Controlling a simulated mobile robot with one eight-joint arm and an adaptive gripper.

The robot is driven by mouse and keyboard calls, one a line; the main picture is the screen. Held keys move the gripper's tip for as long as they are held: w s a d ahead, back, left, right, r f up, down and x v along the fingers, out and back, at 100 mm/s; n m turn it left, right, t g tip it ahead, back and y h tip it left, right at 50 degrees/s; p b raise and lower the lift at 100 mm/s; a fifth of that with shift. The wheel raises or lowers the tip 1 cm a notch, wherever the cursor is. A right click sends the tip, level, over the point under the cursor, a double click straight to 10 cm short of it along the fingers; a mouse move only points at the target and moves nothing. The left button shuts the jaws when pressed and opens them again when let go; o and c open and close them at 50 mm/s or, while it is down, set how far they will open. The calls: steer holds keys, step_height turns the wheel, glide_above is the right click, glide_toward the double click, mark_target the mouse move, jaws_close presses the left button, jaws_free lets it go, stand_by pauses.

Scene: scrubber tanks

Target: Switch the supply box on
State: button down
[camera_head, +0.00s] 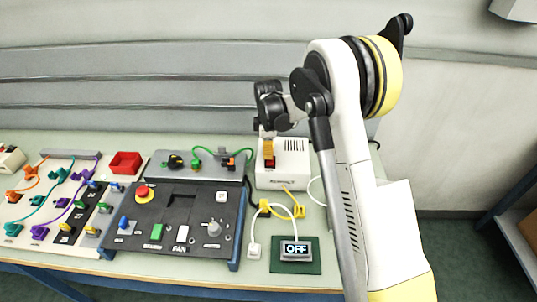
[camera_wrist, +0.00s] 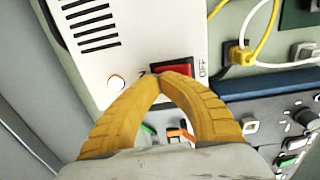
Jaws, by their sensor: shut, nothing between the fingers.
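The supply box (camera_head: 290,178) is a white box with vent slots at the back of the bench, left of my arm. It also shows in the wrist view (camera_wrist: 140,35), with a red rocker switch (camera_wrist: 176,70) and "OFF" printed on the right of the switch. My gripper (camera_head: 269,153) has yellow fingers and is shut and empty. In the wrist view the fingertips (camera_wrist: 162,79) meet at the switch's left part and cover some of it. I cannot tell whether they touch it. A small display (camera_head: 296,250) on a green pad reads OFF.
A dark control panel (camera_head: 180,220) with a red mushroom button, knobs and switches lies left of the box. Yellow and white cables (camera_head: 279,209) run in front of the box. A red tray (camera_head: 125,163) and a panel with coloured plugs are further left.

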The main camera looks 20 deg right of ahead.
steer(key=shift+s, duration=0.1)
steer(key=shift+s+a+r, duration=0.2)
steer(key=shift+s+r, duration=0.15)
steer(key=shift+s, duration=0.2)
step_height(320, 180, up, 14)
steer(key=w+p, duration=0.2)
steer(key=p, duration=0.1)
steer(key=shift+d+p, duration=0.35)
